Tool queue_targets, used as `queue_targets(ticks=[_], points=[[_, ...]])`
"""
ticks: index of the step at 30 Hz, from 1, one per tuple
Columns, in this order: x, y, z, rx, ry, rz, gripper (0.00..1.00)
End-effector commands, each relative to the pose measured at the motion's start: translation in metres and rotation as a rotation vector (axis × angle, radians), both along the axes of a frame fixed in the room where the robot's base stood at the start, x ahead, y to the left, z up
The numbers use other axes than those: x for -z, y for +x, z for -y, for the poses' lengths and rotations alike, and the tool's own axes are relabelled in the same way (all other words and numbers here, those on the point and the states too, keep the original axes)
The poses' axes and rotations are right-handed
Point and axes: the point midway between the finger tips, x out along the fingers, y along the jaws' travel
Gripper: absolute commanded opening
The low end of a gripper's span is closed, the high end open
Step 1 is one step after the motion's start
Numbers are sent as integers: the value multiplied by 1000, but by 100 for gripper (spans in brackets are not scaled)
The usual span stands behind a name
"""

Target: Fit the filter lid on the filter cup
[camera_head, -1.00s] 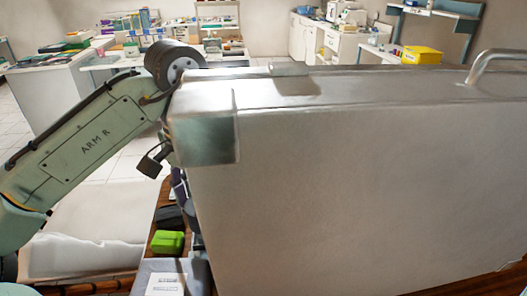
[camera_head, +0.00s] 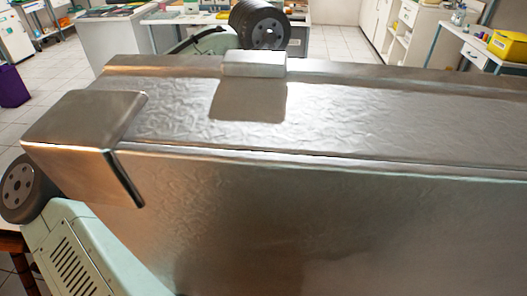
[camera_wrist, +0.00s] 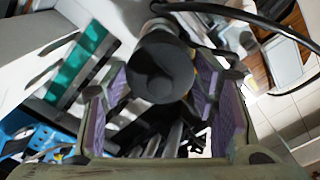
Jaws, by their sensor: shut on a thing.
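My gripper (camera_wrist: 160,98) shows in the wrist view, with purple pads on both sides. It is shut on a dark round-ended piece (camera_wrist: 158,75) in the middle of the picture. This may be the filter lid, but its shape is too unclear to be sure. I cannot make out the filter cup in either view. In the head view a large metal case hides the work area and my gripper; only parts of my arm show behind and beside it.
The metal case (camera_head: 300,215) with a metal corner cap fills most of the head view. Behind it are white counters and a yellow box (camera_head: 507,45). In the wrist view a black cable (camera_wrist: 245,14) crosses the top, and a blue perforated holder (camera_wrist: 22,132) is at lower left.

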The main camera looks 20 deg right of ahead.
Motion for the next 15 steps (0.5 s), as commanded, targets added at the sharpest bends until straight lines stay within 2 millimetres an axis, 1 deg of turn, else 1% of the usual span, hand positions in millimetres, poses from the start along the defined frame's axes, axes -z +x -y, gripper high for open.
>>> queue_targets(ticks=[2, 3, 7, 8, 9, 15], points=[[8, -1, 0, 1, -1, -2, 32], [15, -1, 0, 0, 1, -1, 32], [29, 0, 0, -1, 1, 0, 32], [24, 0, 0, -1, 0, 0, 32], [23, 0, 0, -1, 0, 0, 32], [26, -1, -1, 0, 0, -1, 32]])
